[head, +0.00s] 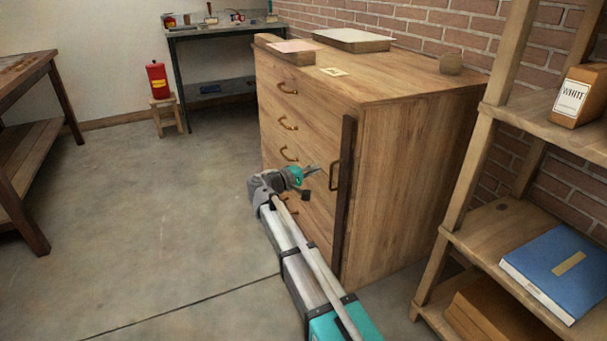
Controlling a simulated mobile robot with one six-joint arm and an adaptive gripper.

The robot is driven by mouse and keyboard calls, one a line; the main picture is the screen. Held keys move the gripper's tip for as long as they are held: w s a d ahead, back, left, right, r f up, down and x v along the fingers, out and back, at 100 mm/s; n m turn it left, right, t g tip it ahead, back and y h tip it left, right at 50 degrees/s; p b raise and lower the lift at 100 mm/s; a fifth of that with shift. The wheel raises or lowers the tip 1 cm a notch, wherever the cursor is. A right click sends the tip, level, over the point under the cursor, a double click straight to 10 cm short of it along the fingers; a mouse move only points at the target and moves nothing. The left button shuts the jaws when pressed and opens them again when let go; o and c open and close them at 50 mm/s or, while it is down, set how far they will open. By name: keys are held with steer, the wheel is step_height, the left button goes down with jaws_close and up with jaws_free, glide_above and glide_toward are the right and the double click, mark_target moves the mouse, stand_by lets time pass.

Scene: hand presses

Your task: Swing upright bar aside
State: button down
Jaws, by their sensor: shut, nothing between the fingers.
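The upright bar (343,200) is a dark vertical strip at the right front edge of a wooden drawer cabinet (410,180). It runs from near the cabinet top down almost to the floor. A dark loop handle (334,175) sits on the bar's left side. The bar stands upright across the right ends of the drawer fronts. I see no contact with the bar. My wrist hides part of the lower drawers.
Curved drawer pulls (288,123) stick out from the cabinet front. A wooden shelf (490,235) with a blue binder (560,265) stands close on the right. A red canister (158,80) rests on a stool at the back. The floor (140,220) left of the cabinet is clear.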

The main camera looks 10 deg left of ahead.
steer(key=shift+s+d, duration=0.6)
steer(key=shift+d, duration=0.2)
steer(key=shift+s+d, duration=0.55)
steer(key=shift+d, duration=0.25)
steer(key=shift+s+n+t+y, duration=0.2)
steer(key=shift+n+t+y, duration=0.1)
steer(key=shift+t, duration=0.1)
